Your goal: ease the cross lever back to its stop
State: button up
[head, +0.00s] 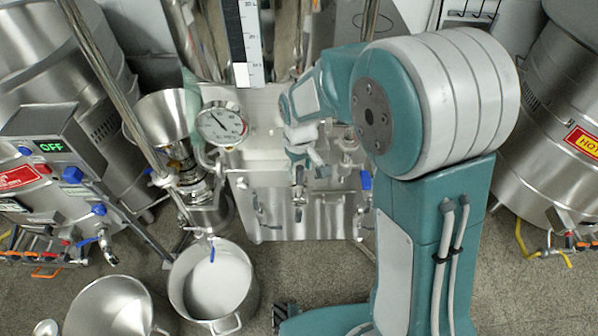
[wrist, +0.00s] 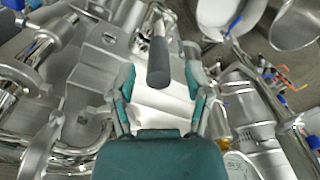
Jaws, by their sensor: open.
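A lever with a dark grey cylindrical grip (wrist: 159,62), which I take for the cross lever, points toward the wrist camera. Its grip end lies between the fingers of my gripper (wrist: 158,85), with a visible gap on each side. My gripper is open and not closed on it. In the head view my gripper (head: 298,160) is small, in front of the steel machine panel (head: 315,218). The lever is hard to make out there beside the fingers. Its pivot and its stop cannot be told clearly.
Left of my gripper are a dial gauge (head: 221,124), a steel funnel (head: 163,117) and a pot of white material (head: 217,284). A blue-handled valve (head: 365,180) sits close to the right. A control box showing OFF (head: 50,148) stands far left. Pipes crowd the panel.

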jog(key=shift+f, duration=1)
grip_shut()
jog(key=a+f+h, duration=0.6)
jog(key=a+h, duration=0.4)
jog(key=h, duration=0.2)
jog(key=shift+w+h, duration=0.15)
jog(key=shift+h, duration=0.25)
jog(key=shift+a+f, duration=0.1)
jog(key=shift+f, duration=0.05)
